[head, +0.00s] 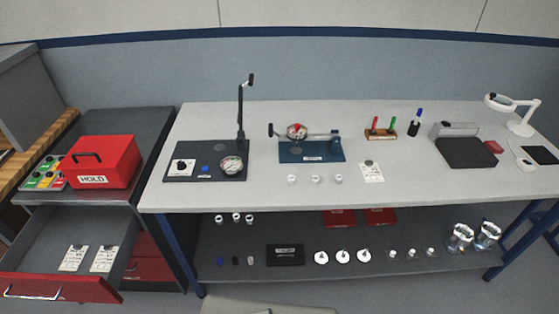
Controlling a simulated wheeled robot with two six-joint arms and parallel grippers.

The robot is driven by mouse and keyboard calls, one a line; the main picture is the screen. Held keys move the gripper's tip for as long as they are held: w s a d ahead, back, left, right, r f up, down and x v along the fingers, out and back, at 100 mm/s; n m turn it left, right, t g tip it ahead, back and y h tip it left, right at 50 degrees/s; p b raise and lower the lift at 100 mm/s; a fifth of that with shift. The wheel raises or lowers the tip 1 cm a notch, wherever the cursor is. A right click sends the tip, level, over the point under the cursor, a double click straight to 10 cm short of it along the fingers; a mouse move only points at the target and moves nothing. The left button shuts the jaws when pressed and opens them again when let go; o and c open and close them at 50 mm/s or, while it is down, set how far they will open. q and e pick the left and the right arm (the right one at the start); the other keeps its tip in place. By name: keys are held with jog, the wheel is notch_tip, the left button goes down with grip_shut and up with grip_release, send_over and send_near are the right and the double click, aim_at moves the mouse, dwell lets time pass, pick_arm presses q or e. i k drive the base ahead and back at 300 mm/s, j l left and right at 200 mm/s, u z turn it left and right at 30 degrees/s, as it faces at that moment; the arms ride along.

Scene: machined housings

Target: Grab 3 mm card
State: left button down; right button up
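Three white printed cards show in the head view, each with a small dark tab or clip at its top. One card (371,173) lies on the grey bench top, right of the blue fixture. A left card (72,260) and a right card (104,260) lie side by side in the open drawer (40,260) at the lower left. The print is too small to read, so I cannot tell which is the 3 mm card. Neither of my grippers is in view.
The bench (400,195) holds a dark gauge stand (205,165), a blue fixture (312,150), a pen holder (381,132) and a magnifier lamp (520,115). A red HOLD box (103,162) stands on the left cabinet. Small metal parts and discs (343,257) sit on the lower shelf.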

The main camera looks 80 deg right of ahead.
aim_at(372, 172)
jog(key=z, duration=3.65)
jog(key=i+j+z, duration=0.15)
jog(key=j, duration=0.25)
jog(key=i+j+z, duration=0.15)
jog(key=j, duration=0.3)
jog(key=i, duration=0.45)
